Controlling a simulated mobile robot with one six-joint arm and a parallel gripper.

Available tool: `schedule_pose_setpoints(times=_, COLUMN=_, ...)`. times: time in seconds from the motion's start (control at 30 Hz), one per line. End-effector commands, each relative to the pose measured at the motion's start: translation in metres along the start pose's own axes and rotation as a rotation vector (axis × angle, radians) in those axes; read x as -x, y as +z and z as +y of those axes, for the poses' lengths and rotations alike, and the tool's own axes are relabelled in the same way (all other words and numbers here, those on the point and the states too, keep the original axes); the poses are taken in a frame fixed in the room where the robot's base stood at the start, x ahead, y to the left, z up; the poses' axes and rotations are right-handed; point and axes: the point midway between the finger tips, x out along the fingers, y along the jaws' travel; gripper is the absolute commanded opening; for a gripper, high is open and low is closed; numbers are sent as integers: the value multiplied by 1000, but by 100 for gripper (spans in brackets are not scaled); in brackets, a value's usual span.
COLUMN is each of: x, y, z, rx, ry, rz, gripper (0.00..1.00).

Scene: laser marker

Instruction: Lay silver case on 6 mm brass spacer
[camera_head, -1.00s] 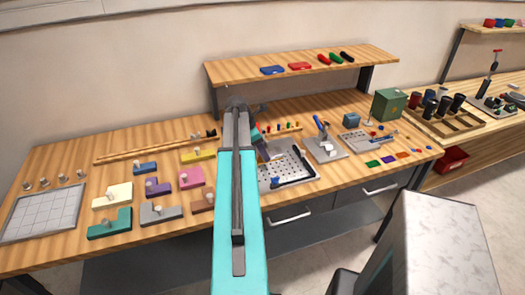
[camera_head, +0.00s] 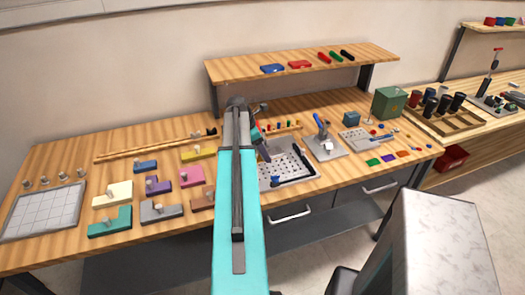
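My turquoise arm reaches forward over the bench, and my gripper (camera_head: 264,154) shows only in part beside it, over the left side of a perforated grey plate (camera_head: 299,177). The gripper is small and partly hidden by the arm, so I cannot tell whether it is open or shut. I cannot make out the silver case or the 6 mm brass spacer for certain. Part of the plate's left side is hidden behind my arm. A dark bar lies along the plate's right side, and a small blue knob (camera_head: 275,181) is near its front.
A grey fixture with a blue lever (camera_head: 321,130) stands right of the plate, with a green box (camera_head: 389,103) further right. Several coloured blocks and a gridded white board (camera_head: 45,212) fill the left. A raised shelf (camera_head: 235,73) spans the back.

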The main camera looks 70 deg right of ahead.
Motion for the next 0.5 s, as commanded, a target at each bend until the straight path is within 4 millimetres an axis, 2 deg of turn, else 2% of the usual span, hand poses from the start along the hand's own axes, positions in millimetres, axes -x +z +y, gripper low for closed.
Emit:
schedule_pose_setpoints(times=0.27, x=15, y=1, z=0, rx=0, ry=1, rz=0, gripper=65)
schedule_pose_setpoints(times=0.5, x=40, y=0, z=1, rx=0, ry=2, rz=-1, gripper=65)
